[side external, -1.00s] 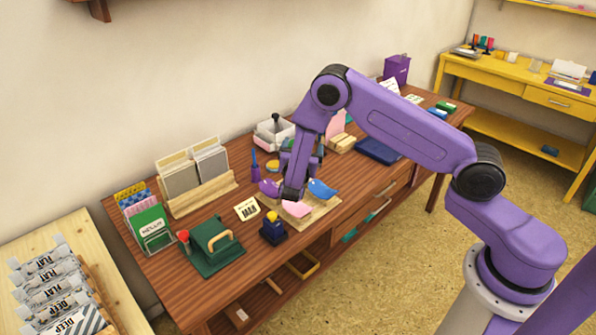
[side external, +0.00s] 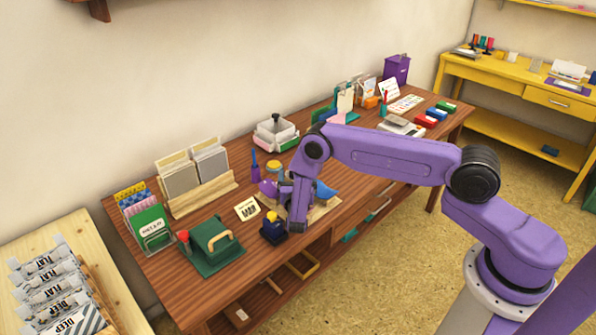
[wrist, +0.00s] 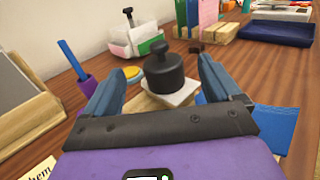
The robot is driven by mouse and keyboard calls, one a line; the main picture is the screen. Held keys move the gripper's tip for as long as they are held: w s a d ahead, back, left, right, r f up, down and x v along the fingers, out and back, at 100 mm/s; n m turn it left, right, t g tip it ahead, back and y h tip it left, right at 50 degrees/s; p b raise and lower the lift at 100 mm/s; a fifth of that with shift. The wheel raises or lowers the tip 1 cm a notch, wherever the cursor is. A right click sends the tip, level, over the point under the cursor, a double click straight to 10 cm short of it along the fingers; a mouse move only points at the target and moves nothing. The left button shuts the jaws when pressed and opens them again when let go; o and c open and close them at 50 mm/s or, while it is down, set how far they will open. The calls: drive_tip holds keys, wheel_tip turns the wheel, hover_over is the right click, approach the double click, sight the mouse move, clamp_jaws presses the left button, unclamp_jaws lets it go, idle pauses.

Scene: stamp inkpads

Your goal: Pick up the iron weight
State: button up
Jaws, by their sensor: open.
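The iron weight (wrist: 165,72) is a dark grey cylinder with a round knob on top. In the wrist view it stands upright on a pale, whitish square piece, over a light wooden board. My gripper (wrist: 162,62) is open, with one blue-grey finger on each side of the weight in that view. I cannot tell whether the fingers are level with it or still short of it; no contact shows. In the side view my gripper (side external: 297,222) is low over the front of the table, and the weight is hidden behind my arm.
A green press (side external: 212,243) is to the left. A purple cup (wrist: 88,84) with a blue stick and a yellow round tin (wrist: 132,72) stand nearby. A blue sheet (wrist: 278,130) lies at right.

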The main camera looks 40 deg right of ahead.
drive_tip(key=shift+x, duration=3.3)
drive_tip(key=shift+c, duration=0.4)
drive_tip(key=c, duration=1.5)
drive_tip(key=shift+r, duration=0.1)
clamp_jaws()
drive_tip(key=shift+r, duration=0.1)
